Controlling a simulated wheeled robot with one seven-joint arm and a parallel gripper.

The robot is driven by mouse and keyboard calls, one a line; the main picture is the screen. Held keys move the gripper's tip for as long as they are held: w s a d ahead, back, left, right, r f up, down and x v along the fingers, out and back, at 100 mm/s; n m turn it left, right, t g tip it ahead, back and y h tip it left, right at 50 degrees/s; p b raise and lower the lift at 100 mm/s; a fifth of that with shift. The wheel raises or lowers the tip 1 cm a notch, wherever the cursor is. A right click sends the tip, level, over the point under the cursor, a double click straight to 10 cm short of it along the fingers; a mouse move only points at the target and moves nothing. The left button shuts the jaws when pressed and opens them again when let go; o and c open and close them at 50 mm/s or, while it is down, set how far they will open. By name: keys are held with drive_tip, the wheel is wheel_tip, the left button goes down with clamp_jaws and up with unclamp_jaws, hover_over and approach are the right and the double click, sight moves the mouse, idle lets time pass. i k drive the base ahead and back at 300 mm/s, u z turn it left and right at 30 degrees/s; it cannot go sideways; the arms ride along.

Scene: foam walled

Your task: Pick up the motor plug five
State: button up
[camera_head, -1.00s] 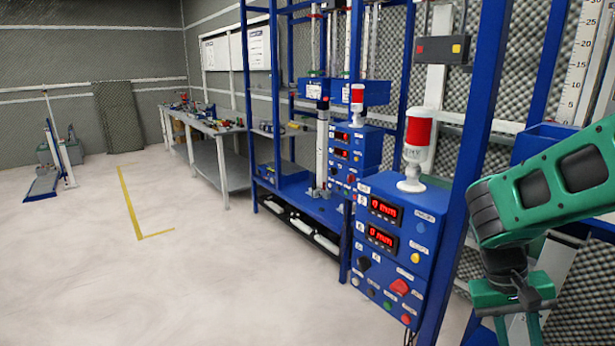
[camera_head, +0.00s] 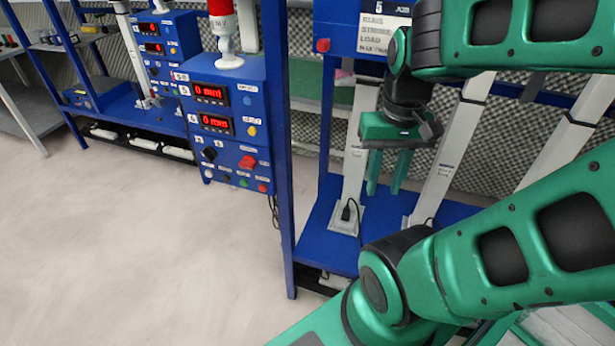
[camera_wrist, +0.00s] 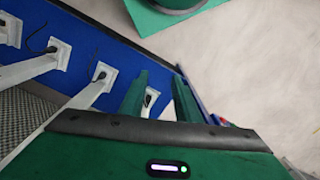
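A small black plug (camera_head: 347,212) with a dark cord sits on the pale base of the nearest white post, on the blue lower shelf. A blue box marked 5 (camera_head: 350,24) is above that post. In the wrist view a dark plug (camera_wrist: 149,98) on a pale base shows between the fingers, partly hidden by them. I cannot read a number on it. My gripper (camera_head: 384,190) points down above the shelf, higher than the plug, open and empty. Its two green fingers also show apart in the wrist view (camera_wrist: 160,95).
More white posts with plugs at their bases (camera_wrist: 101,76) stand along the blue shelf (camera_head: 325,235). A blue frame upright (camera_head: 279,150) rises left of my gripper. The control box (camera_head: 225,120) with red displays stands further left. The pale floor (camera_head: 130,260) is clear.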

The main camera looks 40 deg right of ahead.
sight(346, 213)
drive_tip(key=u, duration=0.85)
drive_tip(key=k, duration=0.75)
drive_tip(key=z, duration=0.75)
drive_tip(key=i, duration=0.5)
drive_tip(key=u, duration=0.1)
